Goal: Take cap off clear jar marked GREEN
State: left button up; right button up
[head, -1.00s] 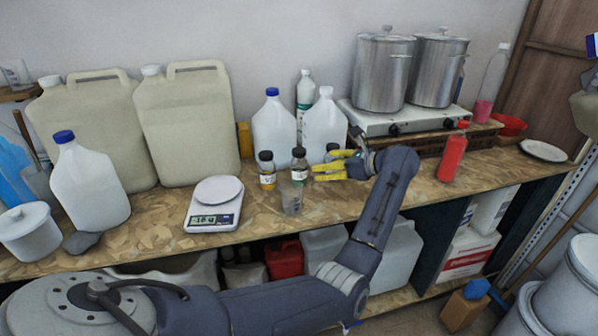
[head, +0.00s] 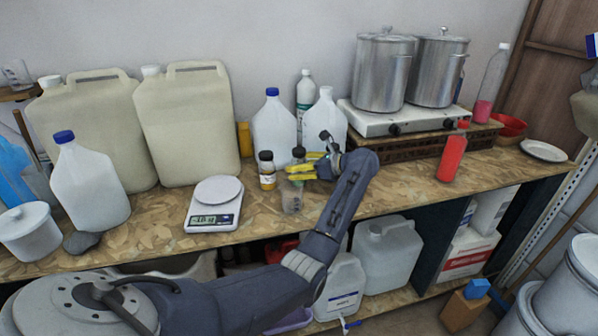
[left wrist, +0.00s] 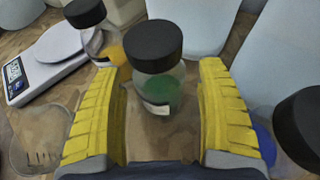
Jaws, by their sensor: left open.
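The clear jar with green contents and a black cap stands upright in the left wrist view (left wrist: 160,88); its white label is too small to read. In the head view its black cap (head: 299,152) shows above the yellow fingers, which partly hide its body. The cap is on the jar. My left gripper (head: 297,172) is open, with one finger on each side of the jar in the left wrist view (left wrist: 160,80). I cannot tell whether either finger touches the glass. My right gripper is not in view.
A black-capped jar with yellow contents (head: 267,172) stands just left, and one with blue contents (left wrist: 262,137) at right. A clear beaker (head: 292,201) is in front. A scale (head: 214,211) sits further left. White jugs (head: 273,130) stand behind.

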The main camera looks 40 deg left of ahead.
pick_arm(q)
jog(key=shift+a+f, duration=0.2)
jog(key=shift+a, duration=0.25)
jog(key=c, duration=1.3)
jog(key=shift+r, duration=0.15)
jog(key=shift+c, duration=0.2)
notch_tip(320, 180, up, 20)
jog(key=o, duration=0.6)
grip_shut()
